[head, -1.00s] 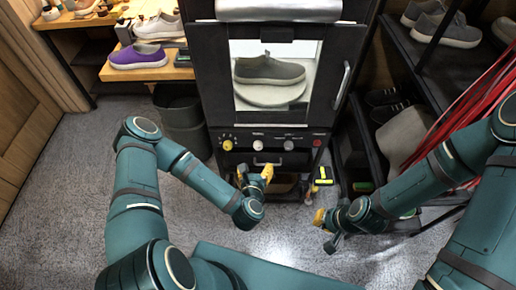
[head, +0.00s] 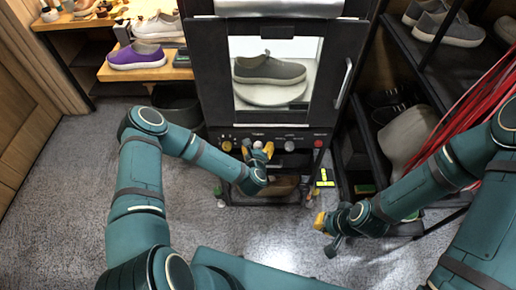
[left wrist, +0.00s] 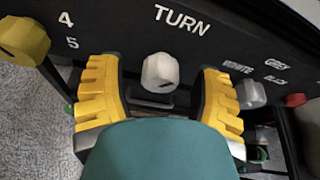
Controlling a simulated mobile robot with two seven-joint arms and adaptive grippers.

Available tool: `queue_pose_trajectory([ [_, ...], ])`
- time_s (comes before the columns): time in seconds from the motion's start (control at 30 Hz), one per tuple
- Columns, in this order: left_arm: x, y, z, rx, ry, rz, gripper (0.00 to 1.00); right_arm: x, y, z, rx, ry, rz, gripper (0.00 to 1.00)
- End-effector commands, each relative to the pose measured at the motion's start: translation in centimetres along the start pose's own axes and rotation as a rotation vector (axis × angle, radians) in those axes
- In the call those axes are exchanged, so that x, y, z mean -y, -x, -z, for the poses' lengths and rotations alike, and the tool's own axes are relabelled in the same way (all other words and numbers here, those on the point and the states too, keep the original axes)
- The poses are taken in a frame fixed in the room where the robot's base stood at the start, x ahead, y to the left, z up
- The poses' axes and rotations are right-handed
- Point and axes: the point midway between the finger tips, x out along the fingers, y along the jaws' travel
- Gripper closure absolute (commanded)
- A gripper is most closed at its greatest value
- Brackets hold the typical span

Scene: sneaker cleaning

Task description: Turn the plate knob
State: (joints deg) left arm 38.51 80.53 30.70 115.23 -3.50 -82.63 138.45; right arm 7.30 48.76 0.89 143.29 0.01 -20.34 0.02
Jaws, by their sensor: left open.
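The white knob (head: 258,145) under the lettering TURN is on the dark front panel of the cabinet. In the left wrist view the white knob (left wrist: 160,72) stands between the yellow finger pads of my left gripper (left wrist: 160,92). The pads are spread on either side of it, with a visible gap at each side. In the head view my left gripper (head: 257,150) is open and empty at the panel. The plate (head: 272,95) is behind the cabinet window with a grey sneaker (head: 270,69) on it. My right gripper (head: 326,233) is low at the right, fingers apart and empty.
A yellow knob (left wrist: 25,40) is left of the white one; a grey knob (left wrist: 250,95) and a red knob (left wrist: 295,100) are to its right. A dark bin (head: 178,105) stands left of the cabinet. A shoe rack (head: 385,165) is at the right.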

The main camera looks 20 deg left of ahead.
Motion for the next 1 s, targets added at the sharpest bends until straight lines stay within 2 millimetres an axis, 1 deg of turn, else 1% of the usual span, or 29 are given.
queue_pose_trajectory([
  [0.1, 0.02, -0.34, 0.02, -0.001, 0.0, 0.001, 0.35, -0.02, -0.07, 0.02, -0.001, 0.0, 0.0, 1.0],
  [0.33, 0.02, -0.35, 0.0, -0.001, 0.0, 0.001, 0.35, -0.02, -0.05, 0.02, -0.001, 0.0, 0.0, 1.0],
  [0.37, 0.02, -0.34, 0.01, -0.001, 0.0, 0.001, 0.4, -0.02, -0.05, 0.02, -0.001, 0.0, 0.0, 1.0],
  [0.4, 0.02, -0.34, 0.01, -0.001, 0.0, 0.001, 0.54, -0.02, -0.05, 0.02, -0.001, 0.0, 0.0, 1.0],
  [0.47, 0.02, -0.34, 0.01, -0.001, 0.0, 0.001, 0.75, -0.01, -0.05, 0.02, -0.001, 0.0, 0.0, 1.0],
  [0.5, 0.02, -0.34, 0.01, -0.001, 0.0, 0.001, 0.89, -0.01, -0.05, 0.02, -0.001, 0.0, 0.0, 1.0],
  [0.53, 0.01, -0.33, 0.01, -0.001, 0.0, 0.001, 1.0, -0.01, -0.05, 0.02, -0.001, 0.0, 0.0, 1.0],
  [0.83, 0.03, -0.31, 0.02, -0.002, -0.015, -0.006, 1.0, 0.02, 0.03, 0.01, 0.0, 0.0, 0.0, 1.0],
  [1.0, 0.12, -0.29, 0.01, -0.002, -0.072, -0.029, 1.0, 0.11, 0.3, -0.01, 0.001, 0.0, 0.0, 1.0],
])
